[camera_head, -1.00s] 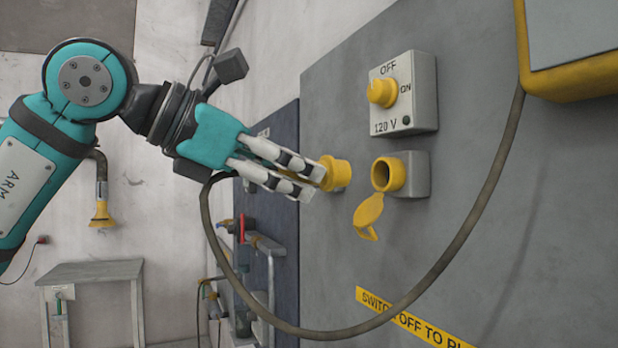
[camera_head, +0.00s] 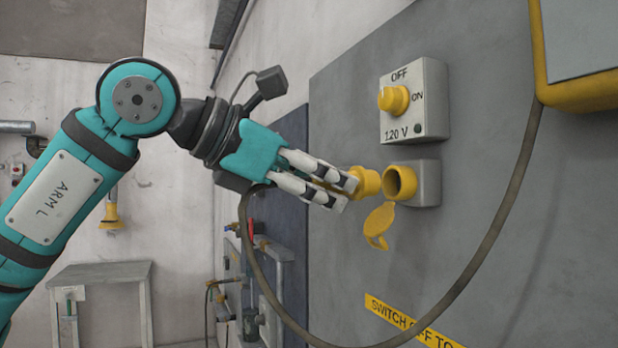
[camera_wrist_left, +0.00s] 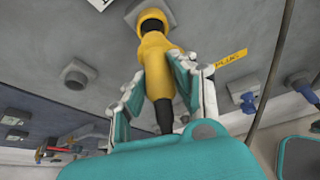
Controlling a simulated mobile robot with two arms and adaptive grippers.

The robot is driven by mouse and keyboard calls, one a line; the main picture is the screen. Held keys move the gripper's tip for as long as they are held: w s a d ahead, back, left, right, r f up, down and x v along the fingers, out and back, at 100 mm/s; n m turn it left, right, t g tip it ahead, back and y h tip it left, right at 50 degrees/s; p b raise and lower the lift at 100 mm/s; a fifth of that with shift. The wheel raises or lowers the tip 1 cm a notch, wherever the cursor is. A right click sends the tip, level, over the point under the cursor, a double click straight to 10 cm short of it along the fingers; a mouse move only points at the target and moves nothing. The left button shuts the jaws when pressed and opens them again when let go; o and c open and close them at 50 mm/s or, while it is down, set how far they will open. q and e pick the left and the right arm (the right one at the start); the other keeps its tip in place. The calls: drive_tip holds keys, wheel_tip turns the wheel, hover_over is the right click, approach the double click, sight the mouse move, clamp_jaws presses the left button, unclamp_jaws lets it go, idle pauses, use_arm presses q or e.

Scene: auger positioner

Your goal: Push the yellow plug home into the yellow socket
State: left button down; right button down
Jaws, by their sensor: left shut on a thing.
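The yellow plug (camera_head: 366,181) is held in my left gripper (camera_head: 345,190), which is shut on its body. It also shows in the left wrist view (camera_wrist_left: 156,65), between the two fingers (camera_wrist_left: 160,88). The yellow socket (camera_head: 401,182) is a round opening in a grey box on the panel, with its yellow cap (camera_head: 378,224) hanging open below. In the head view the plug's front end is right beside the socket mouth; a gap is hard to judge. In the wrist view the plug's front end overlaps the socket (camera_wrist_left: 152,20). My right gripper is not in view.
A switch box (camera_head: 415,100) marked 120 V with a yellow knob sits above the socket. A dark cable (camera_head: 490,235) loops from the gripper across the panel to the upper right. A grey table (camera_head: 100,275) stands lower left.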

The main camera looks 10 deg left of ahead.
sight(363, 182)
use_arm(q)
drive_tip(key=shift+w+d, duration=0.5)
drive_tip(key=shift+d, duration=0.25)
idle(0.6)
drive_tip(key=shift+w+d, duration=0.1)
drive_tip(key=shift+d, duration=0.2)
idle(0.7)
drive_tip(key=shift+w+d+p, duration=0.5)
drive_tip(key=shift+d, duration=0.3)
drive_tip(key=shift+d+r, duration=0.1)
drive_tip(key=shift+w+d, duration=0.2)
drive_tip(key=c, duration=1)
unclamp_jaws()
drive_tip(key=shift+d, duration=0.15)
